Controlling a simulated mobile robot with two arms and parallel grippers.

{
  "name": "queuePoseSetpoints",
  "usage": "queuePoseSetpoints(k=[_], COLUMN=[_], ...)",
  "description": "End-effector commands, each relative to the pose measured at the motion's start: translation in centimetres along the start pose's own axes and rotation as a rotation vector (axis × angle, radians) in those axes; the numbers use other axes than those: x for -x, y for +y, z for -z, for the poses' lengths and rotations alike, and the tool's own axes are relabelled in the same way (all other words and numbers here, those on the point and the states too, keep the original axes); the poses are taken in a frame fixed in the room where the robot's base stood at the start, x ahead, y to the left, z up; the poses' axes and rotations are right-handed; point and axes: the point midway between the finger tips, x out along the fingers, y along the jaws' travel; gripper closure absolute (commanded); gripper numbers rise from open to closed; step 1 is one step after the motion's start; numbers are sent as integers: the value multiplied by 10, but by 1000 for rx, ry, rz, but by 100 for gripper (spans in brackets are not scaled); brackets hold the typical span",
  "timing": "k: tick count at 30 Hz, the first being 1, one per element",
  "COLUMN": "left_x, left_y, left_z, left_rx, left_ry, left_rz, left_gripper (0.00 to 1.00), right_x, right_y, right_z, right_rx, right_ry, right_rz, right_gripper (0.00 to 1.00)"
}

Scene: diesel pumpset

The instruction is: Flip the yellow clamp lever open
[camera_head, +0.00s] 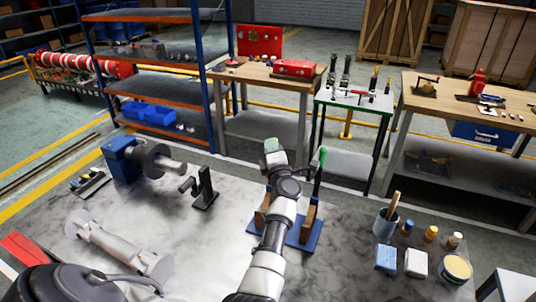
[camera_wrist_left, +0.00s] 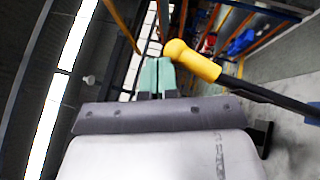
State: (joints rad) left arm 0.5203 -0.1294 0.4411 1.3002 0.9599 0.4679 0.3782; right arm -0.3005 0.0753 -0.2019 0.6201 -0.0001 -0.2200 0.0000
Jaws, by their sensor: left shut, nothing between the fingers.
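The yellow lever handle (camera_wrist_left: 192,60), with a rounded end on a black rod, shows in the left wrist view. It is right at my left fingertips, on their right side; whether they touch it I cannot tell. My left gripper (camera_wrist_left: 157,74), with pale green fingertips, is shut and empty. In the head view my left gripper (camera_head: 271,146) is above a blue clamp base (camera_head: 306,243) with wooden blocks. I cannot make out the yellow handle in the head view; my arm covers part of the clamp.
On the grey table, a blue-ended machine part (camera_head: 120,155) and a black stand (camera_head: 204,190) are to the left. A grey cup (camera_head: 385,224), a blue sponge (camera_head: 386,258) and small jars are at the right. A long grey shaft (camera_head: 117,243) lies front left.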

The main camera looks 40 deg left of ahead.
Motion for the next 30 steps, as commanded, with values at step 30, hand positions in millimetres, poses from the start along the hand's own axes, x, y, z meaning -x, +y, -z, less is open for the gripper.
queuePoseSetpoints(k=[30], left_x=[-11], left_y=[-3], left_z=[-12], left_rx=[-1], left_ry=[-4], left_rz=[-2], left_gripper=[100], right_x=[3], right_y=[2], right_z=[1], right_rx=[-2], right_ry=[1], right_rz=[-3], right_gripper=[100])
